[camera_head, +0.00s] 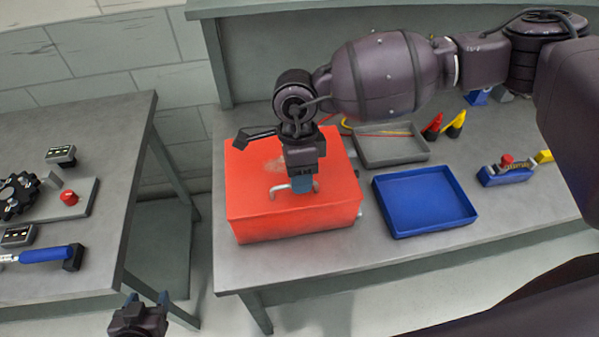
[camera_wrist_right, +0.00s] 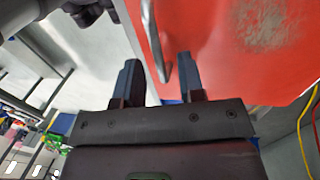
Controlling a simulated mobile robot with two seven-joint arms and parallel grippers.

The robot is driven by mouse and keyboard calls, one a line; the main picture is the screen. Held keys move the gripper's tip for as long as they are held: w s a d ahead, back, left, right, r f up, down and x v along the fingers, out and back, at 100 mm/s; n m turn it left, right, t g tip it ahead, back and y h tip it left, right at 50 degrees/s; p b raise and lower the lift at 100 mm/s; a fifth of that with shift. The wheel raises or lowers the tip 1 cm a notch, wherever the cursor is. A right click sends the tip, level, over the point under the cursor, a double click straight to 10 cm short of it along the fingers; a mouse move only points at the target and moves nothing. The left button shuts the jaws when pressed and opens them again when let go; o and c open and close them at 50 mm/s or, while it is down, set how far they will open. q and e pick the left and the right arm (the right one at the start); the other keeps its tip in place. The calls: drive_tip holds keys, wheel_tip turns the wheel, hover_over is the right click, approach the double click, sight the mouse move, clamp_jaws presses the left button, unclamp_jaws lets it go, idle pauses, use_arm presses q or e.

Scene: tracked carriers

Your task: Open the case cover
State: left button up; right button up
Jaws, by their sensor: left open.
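The red case (camera_head: 292,215) stands on the right-hand workbench, its cover (camera_head: 245,180) down. A silver handle (camera_head: 314,188) sits on the cover; the handle also shows in the right wrist view (camera_wrist_right: 154,38). My right gripper (camera_head: 302,187) points down over the handle and hides part of it. In the right wrist view its two dark fingers (camera_wrist_right: 160,80) are apart, with the handle's near end between or just beyond them; I cannot tell whether they touch. My left gripper (camera_head: 148,298) is open and empty at the bottom, low in front of the gap between the benches.
A blue tray (camera_head: 425,232) and a grey tray (camera_head: 395,163) stand right of the case. Red and yellow clips (camera_head: 433,127) and a blue block with a red button (camera_head: 506,174) lie further right. The left bench (camera_head: 100,125) holds a black knob and a blue-handled tool.

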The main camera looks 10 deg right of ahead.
drive_tip(key=shift+f, duration=0.15)
drive_tip(key=shift+c, duration=0.2)
clamp_jaws()
drive_tip(key=shift+w+r+g, duration=0.35)
drive_tip(key=shift+r+g, duration=0.15)
drive_tip(key=shift+r, duration=0.35)
use_arm(q)
drive_tip(key=shift+s+f+b, duration=0.15)
drive_tip(key=shift+f+b, duration=1.15)
drive_tip(key=shift+b, duration=0.15)
use_arm(e)
drive_tip(key=w+r+g, duration=0.1)
drive_tip(key=w+r, duration=0.5)
drive_tip(key=r, duration=0.2)
drive_tip(key=shift+g, duration=0.4)
use_arm(q)
drive_tip(key=shift+c, duration=0.5)
use_arm(e)
drive_tip(key=shift+d, duration=0.1)
